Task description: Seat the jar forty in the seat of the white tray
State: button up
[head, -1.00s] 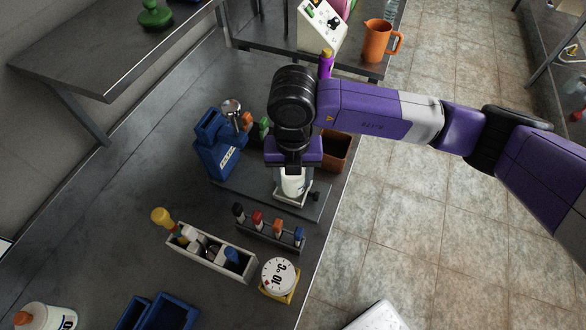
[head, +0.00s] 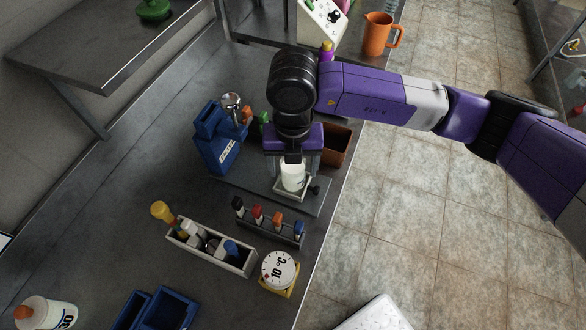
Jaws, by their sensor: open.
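A white jar (head: 292,177) with a dark marking at its right side stands upright on the small white tray (head: 281,194). The marking is too small to read. The tray's raised rim shows around the jar's foot, but I cannot tell whether the jar is fully down in the seat. My gripper (head: 292,160) points down directly over the jar, its jaws open at the jar's top. The palm and wrist hide part of the view behind the jar, and I cannot tell whether the fingers touch it.
A blue device (head: 215,140) stands left of the tray and a brown bin (head: 337,147) behind right. In front are a rack with several coloured-top vials (head: 270,230), a grey caddy (head: 210,250) and a dial (head: 279,270).

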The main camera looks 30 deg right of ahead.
notch_tip(320, 180, up, 10)
jog(key=b, duration=0.1)
jog(key=shift+r+b, duration=0.2)
jog(key=shift+b, duration=0.15)
jog(key=shift+a, duration=0.1)
